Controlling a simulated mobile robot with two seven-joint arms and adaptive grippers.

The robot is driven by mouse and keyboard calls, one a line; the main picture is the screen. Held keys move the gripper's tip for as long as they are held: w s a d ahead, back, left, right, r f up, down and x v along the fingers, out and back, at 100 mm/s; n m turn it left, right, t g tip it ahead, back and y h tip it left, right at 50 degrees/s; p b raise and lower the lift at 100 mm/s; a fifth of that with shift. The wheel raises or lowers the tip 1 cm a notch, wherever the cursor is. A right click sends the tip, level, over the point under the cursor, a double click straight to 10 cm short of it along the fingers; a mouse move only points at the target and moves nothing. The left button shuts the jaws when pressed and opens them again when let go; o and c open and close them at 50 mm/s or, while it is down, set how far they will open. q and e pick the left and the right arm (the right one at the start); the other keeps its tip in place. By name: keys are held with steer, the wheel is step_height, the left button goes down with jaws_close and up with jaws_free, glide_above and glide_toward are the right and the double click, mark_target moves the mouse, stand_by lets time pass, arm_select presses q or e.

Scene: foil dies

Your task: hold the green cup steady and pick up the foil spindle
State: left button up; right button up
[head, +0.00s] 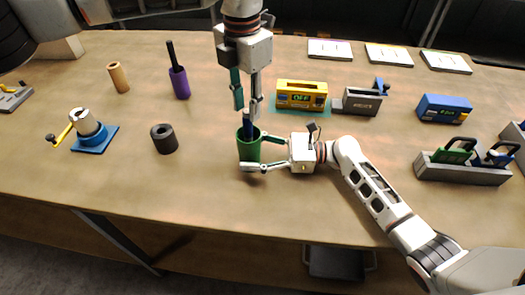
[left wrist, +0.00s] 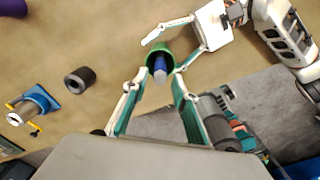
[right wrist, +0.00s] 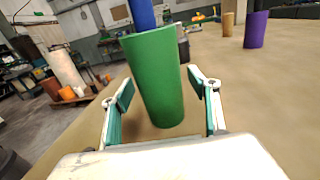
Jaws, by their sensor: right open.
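The green cup (head: 249,150) stands upright on the table, with a blue spindle (head: 248,127) rising from it. My left gripper (head: 247,106) points down from above, its fingers open and apart at the spindle's upper end. In the left wrist view the spindle (left wrist: 160,68) shows between and beyond the fingertips, inside the cup rim (left wrist: 148,60). My right gripper (head: 263,153) comes from the right, low over the table, its open fingers on either side of the cup. In the right wrist view the cup (right wrist: 155,80) stands between the fingertips, with gaps visible. The cup's inside is mostly hidden.
A dark cylinder (head: 164,139), a purple cup (head: 179,82) with a dark rod and a tan cylinder (head: 118,77) stand left. A yellow box reading OFF (head: 302,94) stands behind my right gripper. A grey holder (head: 462,171) is far right. The front table area is clear.

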steer(key=shift+a, duration=0.2)
steer(key=c, duration=1.3)
